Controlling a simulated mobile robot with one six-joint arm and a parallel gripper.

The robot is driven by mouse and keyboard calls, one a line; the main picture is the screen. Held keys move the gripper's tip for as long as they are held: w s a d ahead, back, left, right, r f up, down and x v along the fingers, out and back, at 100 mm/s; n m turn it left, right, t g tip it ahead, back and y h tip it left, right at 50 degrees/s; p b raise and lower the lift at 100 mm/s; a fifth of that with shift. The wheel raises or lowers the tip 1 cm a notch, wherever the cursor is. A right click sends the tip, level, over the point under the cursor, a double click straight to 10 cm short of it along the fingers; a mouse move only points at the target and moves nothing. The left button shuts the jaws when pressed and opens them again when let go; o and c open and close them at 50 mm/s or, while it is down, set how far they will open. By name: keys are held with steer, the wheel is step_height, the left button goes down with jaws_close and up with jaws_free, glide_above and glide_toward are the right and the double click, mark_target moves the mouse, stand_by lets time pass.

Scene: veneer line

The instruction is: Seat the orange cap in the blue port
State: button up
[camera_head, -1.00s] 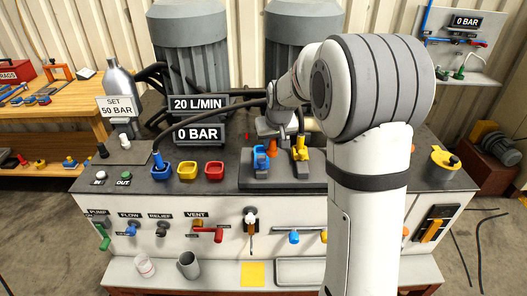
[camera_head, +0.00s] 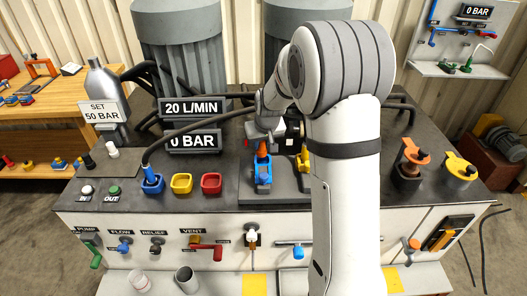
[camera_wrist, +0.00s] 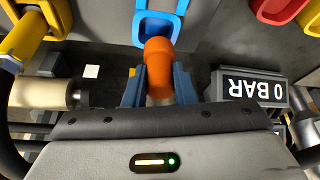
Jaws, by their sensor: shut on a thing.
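My gripper (camera_wrist: 160,88) is shut on the orange cap (camera_wrist: 159,55), gripping its lower part between two blue-grey fingers in the wrist view. The blue port (camera_wrist: 152,30) is an open blue frame just beyond the cap. The cap's far end overlaps the port's near edge there; I cannot tell whether they touch. In the head view the blue port (camera_head: 263,174) stands on a dark plate, with the orange cap (camera_head: 262,149) directly behind and above it. My gripper is partly hidden there by my wrist and forearm.
A yellow port (camera_head: 304,160) stands close on the right, partly behind my arm. Blue, yellow (camera_head: 181,183) and red (camera_head: 211,183) cups stand to the left. The 0 BAR display (camera_wrist: 252,88) is near the gripper. Orange-topped (camera_head: 411,155) and yellow-topped (camera_head: 459,168) fittings stand at right.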

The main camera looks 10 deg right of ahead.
mark_target(264, 151)
step_height(264, 151, down, 4)
steer(key=shift+d+f+p, duration=0.1)
steer(key=shift+f+p, duration=0.05)
steer(key=shift+p, duration=0.3)
steer(key=shift+s, duration=0.1)
steer(key=shift+f+b, duration=0.25)
steer(key=shift+b, duration=0.05)
steer(key=o, duration=1)
steer(key=shift+r, duration=0.15)
